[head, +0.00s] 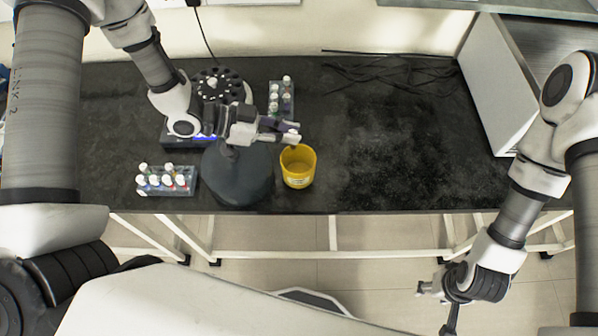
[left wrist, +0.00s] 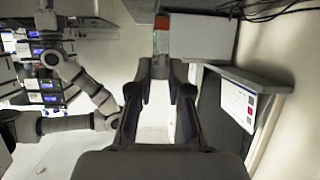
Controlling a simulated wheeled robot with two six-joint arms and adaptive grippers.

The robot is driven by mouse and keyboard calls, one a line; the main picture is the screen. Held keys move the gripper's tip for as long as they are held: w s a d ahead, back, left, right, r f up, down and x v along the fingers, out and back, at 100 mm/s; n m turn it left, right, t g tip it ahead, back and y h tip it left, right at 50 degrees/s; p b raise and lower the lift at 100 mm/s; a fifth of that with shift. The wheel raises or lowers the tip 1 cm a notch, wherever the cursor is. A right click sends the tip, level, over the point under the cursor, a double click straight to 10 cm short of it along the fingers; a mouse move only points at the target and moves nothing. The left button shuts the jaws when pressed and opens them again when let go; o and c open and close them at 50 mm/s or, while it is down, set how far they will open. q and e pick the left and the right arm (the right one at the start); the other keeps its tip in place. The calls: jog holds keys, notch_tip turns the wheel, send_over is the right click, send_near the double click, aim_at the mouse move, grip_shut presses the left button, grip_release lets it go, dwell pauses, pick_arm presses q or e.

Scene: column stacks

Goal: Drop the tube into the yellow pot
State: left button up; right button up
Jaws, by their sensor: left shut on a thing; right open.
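The yellow pot (head: 298,180) stands upright near the front edge of the dark bench. My left gripper (head: 288,132) is just above and behind the pot's rim, at its upper left in the head view. It is shut on the tube (left wrist: 161,42), which shows between the fingertips in the left wrist view as a narrow pale body with an orange-brown end. In the head view the tube is too small to make out clearly. My right gripper (head: 430,289) is low at the right, in front of the bench, open and away from the pot.
A rack of white-capped tubes (head: 167,180) stands at the left, another rack (head: 281,99) behind the pot. A round dark device with holes (head: 218,88) sits at the back, partly hidden by my left arm. The bench (head: 400,160) right of the pot is clear; cables (head: 390,75) lie behind.

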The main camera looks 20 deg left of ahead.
pick_arm(q)
jog(key=shift+a+f, duration=0.2)
jog(key=shift+a, duration=0.05)
jog(key=o, duration=0.7)
jog(key=shift+d, duration=0.1)
jog(key=shift+o, duration=0.2)
jog(key=v, duration=1.2)
jog(key=shift+s, duration=0.1)
